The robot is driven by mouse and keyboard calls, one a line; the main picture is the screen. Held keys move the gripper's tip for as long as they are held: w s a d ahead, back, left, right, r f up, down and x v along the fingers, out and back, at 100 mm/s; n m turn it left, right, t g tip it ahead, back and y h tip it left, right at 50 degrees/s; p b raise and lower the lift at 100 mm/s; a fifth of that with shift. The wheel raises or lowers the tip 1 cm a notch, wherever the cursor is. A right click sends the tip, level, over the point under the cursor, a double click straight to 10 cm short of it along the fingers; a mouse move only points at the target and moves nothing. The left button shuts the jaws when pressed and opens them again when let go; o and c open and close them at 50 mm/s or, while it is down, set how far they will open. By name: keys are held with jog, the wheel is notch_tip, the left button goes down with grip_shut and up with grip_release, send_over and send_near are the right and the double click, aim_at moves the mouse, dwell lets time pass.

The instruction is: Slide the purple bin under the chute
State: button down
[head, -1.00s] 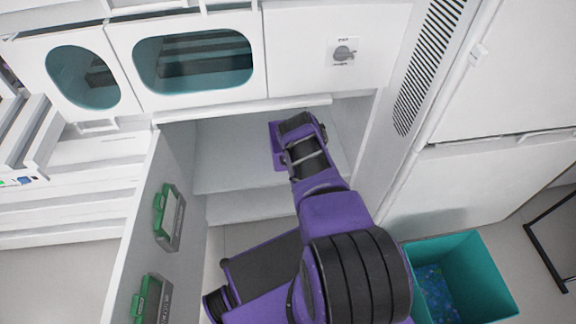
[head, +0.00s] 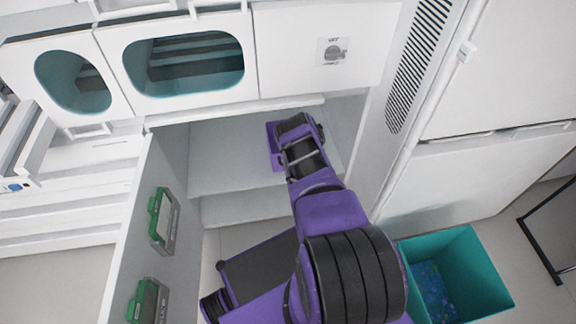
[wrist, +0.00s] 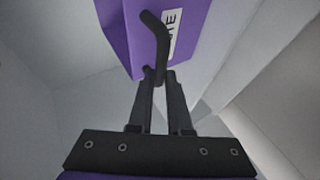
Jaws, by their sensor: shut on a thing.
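The purple bin (wrist: 125,40) fills the top middle of the wrist view. It has a dark bar handle (wrist: 154,32) and a white label (wrist: 172,30) with partly cut-off lettering. My gripper (wrist: 161,82) is shut on the handle's lower end. In the head view a strip of the purple bin (head: 273,147) shows to the left of my wrist, inside the open white cabinet (head: 225,150). My arm hides most of the bin there. I cannot make out the chute in either view.
An open white door (head: 150,215) with green-handled holders (head: 160,215) stands left of my arm. A teal bin (head: 475,265) with blue contents sits on the floor at right. A rotary switch (head: 333,52) is on the panel above the cabinet. A tall vented column (head: 415,75) rises at right.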

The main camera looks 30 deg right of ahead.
jog(key=c, duration=0.8)
grip_release()
jog(key=shift+o, duration=0.2)
jog(key=shift+s+r, duration=0.1)
jog(key=p+v, duration=0.5)
jog(key=v, duration=0.1)
jog(key=shift+s, duration=0.3)
dwell(0.4)
jog(key=shift+r, duration=0.15)
